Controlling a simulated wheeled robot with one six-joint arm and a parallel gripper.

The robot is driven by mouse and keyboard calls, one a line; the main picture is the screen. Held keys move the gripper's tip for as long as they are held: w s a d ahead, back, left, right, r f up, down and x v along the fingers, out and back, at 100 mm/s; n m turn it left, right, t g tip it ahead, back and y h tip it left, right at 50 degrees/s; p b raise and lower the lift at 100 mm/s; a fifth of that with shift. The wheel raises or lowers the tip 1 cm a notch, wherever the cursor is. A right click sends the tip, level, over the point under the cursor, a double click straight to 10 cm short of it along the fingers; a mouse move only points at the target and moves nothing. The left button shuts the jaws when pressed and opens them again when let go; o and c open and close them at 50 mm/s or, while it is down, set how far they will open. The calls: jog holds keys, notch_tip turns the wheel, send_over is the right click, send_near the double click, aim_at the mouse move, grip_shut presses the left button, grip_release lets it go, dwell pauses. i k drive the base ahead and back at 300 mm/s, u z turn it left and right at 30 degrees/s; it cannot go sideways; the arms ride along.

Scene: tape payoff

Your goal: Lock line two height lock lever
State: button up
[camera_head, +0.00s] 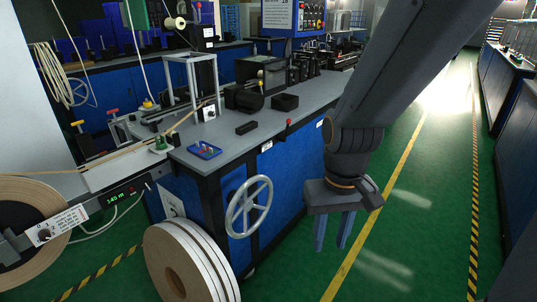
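My gripper (330,246) hangs pointing down at the right of the handwheel, over the green floor. Its two blue fingers are apart with nothing between them. A small red-knobbed lever (289,123) stands at the front edge of the grey bench, left of my arm. I cannot tell which of these is the line two height lock lever, nor whether any is locked. My gripper is apart from all of them.
A grey handwheel (249,206) juts from the blue cabinet (288,168). Large tape rolls (187,265) stand on the floor at front left. A blue tray (204,150) and black blocks sit on the bench (237,145). The green floor (415,225) at right is clear.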

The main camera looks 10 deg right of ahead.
aim_at(287, 130)
jog(key=k, duration=0.1)
jog(key=z, duration=1.25)
jog(key=i, duration=0.75)
jog(key=u, duration=1.7)
